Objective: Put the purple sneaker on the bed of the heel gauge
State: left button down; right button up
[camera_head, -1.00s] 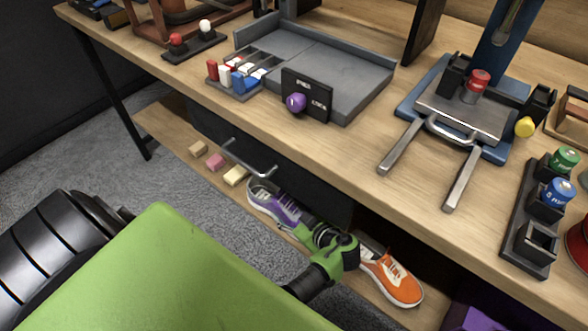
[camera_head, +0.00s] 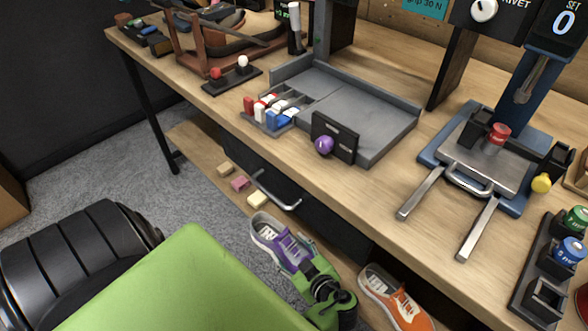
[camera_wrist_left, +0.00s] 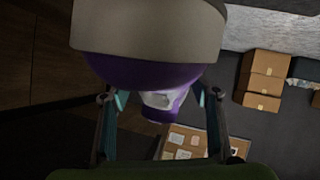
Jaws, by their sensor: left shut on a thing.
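The purple sneaker (camera_head: 283,241) with white sole is held in front of the low shelf, toe end toward the gripper in the head view. My left gripper (camera_head: 310,277) is shut on it. The left wrist view shows the sneaker's pale sole and purple upper (camera_wrist_left: 145,72) between the two fingers (camera_wrist_left: 155,98). A grey flat bed with raised edges (camera_head: 365,112), which looks like the heel gauge, sits on the bench above. It has a black plate (camera_head: 338,148) with a purple knob (camera_head: 324,145) at its front. The bed is empty. My right gripper is not in view.
An orange sneaker (camera_head: 393,300) lies on the low shelf, with several small blocks (camera_head: 240,184) farther left. A drawer handle (camera_head: 275,190) sticks out under the bench.

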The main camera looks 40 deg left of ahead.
aim_at(347, 102)
jog(key=k+j, duration=0.1)
jog(key=k, duration=0.85)
